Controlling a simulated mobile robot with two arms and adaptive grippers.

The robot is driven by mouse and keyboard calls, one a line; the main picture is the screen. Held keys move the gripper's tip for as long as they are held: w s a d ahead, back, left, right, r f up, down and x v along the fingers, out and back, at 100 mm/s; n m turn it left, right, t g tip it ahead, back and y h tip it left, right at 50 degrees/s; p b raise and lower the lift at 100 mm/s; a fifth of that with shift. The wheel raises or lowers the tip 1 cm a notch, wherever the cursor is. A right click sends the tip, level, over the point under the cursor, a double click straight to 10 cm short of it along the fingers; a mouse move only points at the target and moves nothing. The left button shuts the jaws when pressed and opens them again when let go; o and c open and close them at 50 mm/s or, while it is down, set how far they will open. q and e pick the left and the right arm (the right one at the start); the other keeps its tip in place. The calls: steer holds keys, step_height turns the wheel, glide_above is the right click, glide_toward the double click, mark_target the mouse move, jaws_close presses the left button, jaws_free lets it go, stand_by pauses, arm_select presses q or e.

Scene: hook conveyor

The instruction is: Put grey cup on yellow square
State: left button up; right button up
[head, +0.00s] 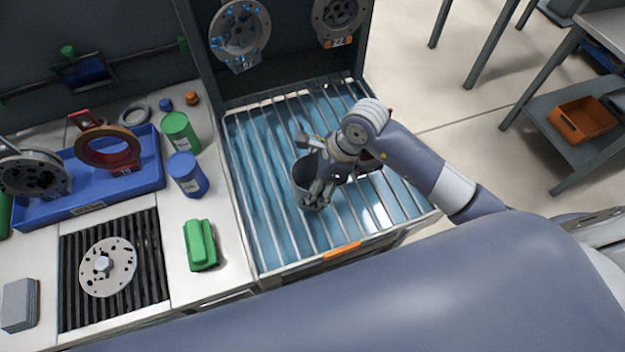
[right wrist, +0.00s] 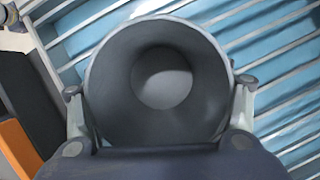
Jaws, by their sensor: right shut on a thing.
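The grey cup (head: 301,172) is over the slatted blue rack in the head view, partly covered by my right gripper (head: 317,190). In the right wrist view I look down into the open mouth of the grey cup (right wrist: 162,78), with a finger of my right gripper (right wrist: 159,88) on each side. My right gripper is shut on the cup. I cannot tell whether the cup's base touches the slats. No yellow square can be made out in either view. My left gripper is not in view.
The slatted rack (head: 262,205) has bare slats around the cup and an orange strip (head: 342,250) at its front edge. On the left counter stand a green can (head: 180,133), a blue can (head: 187,174), a green block (head: 201,245) and a blue tray (head: 150,160).

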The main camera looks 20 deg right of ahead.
steer(key=shift+f, duration=0.15)
steer(key=o, duration=1.6)
